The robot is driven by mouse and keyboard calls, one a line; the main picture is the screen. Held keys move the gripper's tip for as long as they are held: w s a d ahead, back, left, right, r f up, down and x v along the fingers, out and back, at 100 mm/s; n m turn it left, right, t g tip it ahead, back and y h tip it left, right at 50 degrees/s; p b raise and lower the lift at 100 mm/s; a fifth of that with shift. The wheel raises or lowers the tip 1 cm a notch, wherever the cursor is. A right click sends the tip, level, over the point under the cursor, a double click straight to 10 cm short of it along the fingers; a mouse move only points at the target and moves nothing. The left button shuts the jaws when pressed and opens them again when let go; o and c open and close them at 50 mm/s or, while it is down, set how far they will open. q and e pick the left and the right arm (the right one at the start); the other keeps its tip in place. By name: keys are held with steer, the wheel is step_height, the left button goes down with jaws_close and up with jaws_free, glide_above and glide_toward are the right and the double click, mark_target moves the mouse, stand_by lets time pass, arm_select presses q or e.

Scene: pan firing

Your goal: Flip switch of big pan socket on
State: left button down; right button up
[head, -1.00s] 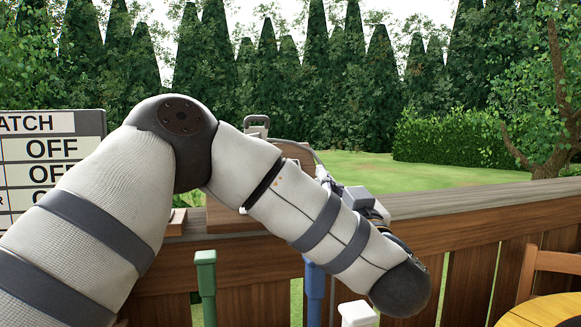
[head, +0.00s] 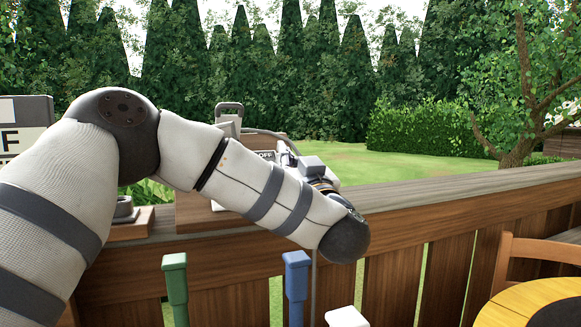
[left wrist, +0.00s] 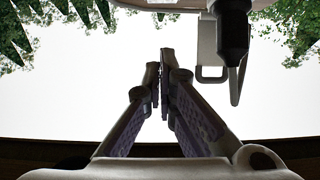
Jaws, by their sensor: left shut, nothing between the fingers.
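A grey switch handle with a looped top (head: 229,112) stands up behind my left forearm, above the wooden railing. My right gripper is not in view.
The wooden railing (head: 450,195) runs across the scene. A green post (head: 175,285), a blue post (head: 296,275) and a white-topped post (head: 345,317) stand in front. A yellow table (head: 520,310) and chair (head: 510,250) are at right. A sign (head: 30,118) is at left.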

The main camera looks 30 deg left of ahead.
arm_select(q)
steer(key=w+a+f, duration=0.2)
steer(key=w+a, duration=0.2)
steer(key=a, duration=0.1)
steer(key=shift+w+b, duration=0.2)
steer(key=shift+b, duration=0.15)
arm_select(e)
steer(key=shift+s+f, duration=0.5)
arm_select(q)
steer(key=shift+r, duration=0.1)
